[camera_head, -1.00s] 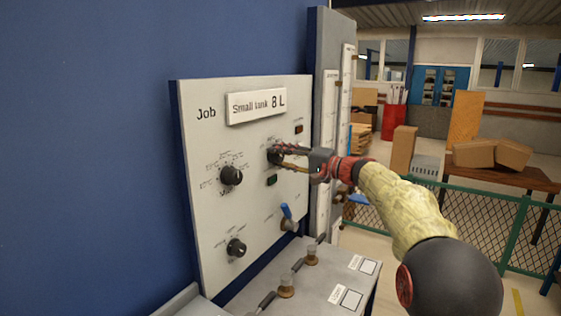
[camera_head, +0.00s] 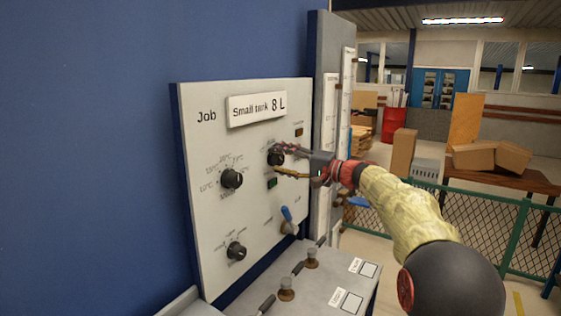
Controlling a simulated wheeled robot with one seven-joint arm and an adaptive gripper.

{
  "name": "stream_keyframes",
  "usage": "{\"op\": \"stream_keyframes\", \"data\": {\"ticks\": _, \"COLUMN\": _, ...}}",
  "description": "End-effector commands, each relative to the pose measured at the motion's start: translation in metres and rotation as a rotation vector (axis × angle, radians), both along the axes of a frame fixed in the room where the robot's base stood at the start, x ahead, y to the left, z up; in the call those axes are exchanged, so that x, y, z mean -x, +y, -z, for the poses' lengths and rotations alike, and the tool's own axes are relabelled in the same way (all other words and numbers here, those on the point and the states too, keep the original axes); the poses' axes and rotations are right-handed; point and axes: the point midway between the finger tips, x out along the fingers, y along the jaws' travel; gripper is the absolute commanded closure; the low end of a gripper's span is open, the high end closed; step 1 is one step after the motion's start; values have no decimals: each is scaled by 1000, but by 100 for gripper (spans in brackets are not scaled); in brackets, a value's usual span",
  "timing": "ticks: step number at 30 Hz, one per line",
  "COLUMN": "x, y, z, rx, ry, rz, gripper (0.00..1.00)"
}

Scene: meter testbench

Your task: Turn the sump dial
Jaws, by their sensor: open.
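The white panel (camera_head: 204,150) carries several black dials. One dial (camera_head: 276,157) sits at the upper right, at the tips of my gripper (camera_head: 276,160). A larger dial (camera_head: 232,179) with a printed scale is at the middle left. Another dial (camera_head: 236,250) is at the lower left. The small print is too blurred to tell which is the sump dial. My gripper reaches in from the right with its fingers apart, one above the other, around or just in front of the upper right dial. Whether the fingers touch it cannot be told.
A blue-handled lever (camera_head: 287,215) is below my gripper. A green button (camera_head: 272,183) and an orange-brown indicator (camera_head: 298,132) are close to it. A grey bench (camera_head: 320,283) with valves juts out below. A sign (camera_head: 257,109) reads "Small tank 8 L".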

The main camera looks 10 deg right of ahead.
Motion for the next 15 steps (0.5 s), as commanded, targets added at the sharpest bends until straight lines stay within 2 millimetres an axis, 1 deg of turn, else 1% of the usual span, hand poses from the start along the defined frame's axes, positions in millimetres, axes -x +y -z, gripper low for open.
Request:
{"op": "stream_keyframes", "data": {"ticks": 5, "x": 16, "y": -18, "z": -1, "rx": 0, "ry": 0, "rz": 3, "gripper": 51}}
{"op": "stream_keyframes", "data": {"ticks": 12, "x": 51, "y": -53, "z": 0, "rx": 0, "ry": 0, "rz": 4, "gripper": 51}}
{"op": "stream_keyframes", "data": {"ticks": 15, "x": 64, "y": -65, "z": 0, "rx": 0, "ry": 0, "rz": 3, "gripper": 51}}
